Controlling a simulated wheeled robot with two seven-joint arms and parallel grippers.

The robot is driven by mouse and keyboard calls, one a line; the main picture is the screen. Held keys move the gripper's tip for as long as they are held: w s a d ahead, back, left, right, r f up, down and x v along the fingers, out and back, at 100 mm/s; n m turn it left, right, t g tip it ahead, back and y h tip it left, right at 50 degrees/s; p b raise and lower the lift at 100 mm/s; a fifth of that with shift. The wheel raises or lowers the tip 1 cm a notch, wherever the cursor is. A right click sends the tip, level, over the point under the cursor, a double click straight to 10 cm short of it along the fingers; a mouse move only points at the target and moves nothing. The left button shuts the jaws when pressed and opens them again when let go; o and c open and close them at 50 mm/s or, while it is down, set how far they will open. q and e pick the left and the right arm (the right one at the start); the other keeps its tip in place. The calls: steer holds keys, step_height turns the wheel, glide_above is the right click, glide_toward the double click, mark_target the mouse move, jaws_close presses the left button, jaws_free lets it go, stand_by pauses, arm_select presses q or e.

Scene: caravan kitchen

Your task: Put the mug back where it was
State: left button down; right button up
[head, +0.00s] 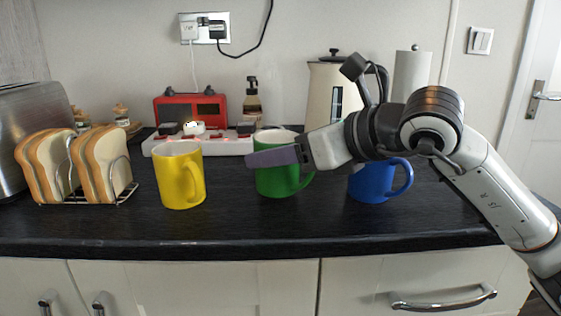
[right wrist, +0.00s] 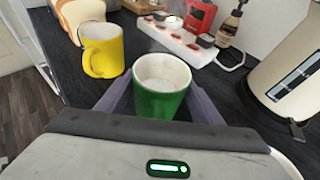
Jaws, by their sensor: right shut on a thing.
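A green mug (head: 277,180) stands upright on the dark worktop between two other mugs, its handle at the right. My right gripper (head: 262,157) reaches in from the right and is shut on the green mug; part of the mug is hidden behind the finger. In the right wrist view the green mug (right wrist: 161,88) sits between the two fingers, and its inside looks empty. A yellow mug (head: 180,175) stands to its left, and it also shows in the right wrist view (right wrist: 104,52). A blue mug (head: 370,182) stands to its right, partly hidden by my arm. My left gripper is not in view.
A white power strip (head: 215,146) lies behind the mugs, with a red appliance (head: 190,110) and a soap bottle (head: 252,97) behind it. A toast rack (head: 122,192) with bread stands at left. A cream kettle (head: 322,95) stands at back right. Worktop between the mugs is clear.

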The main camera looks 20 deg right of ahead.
steer(key=shift+f, duration=0.35)
steer(key=shift+f, duration=0.2)
steer(key=o, duration=1.5)
steer(key=shift+o, duration=0.2)
steer(key=shift+r, duration=0.15)
steer(key=v, duration=1.2)
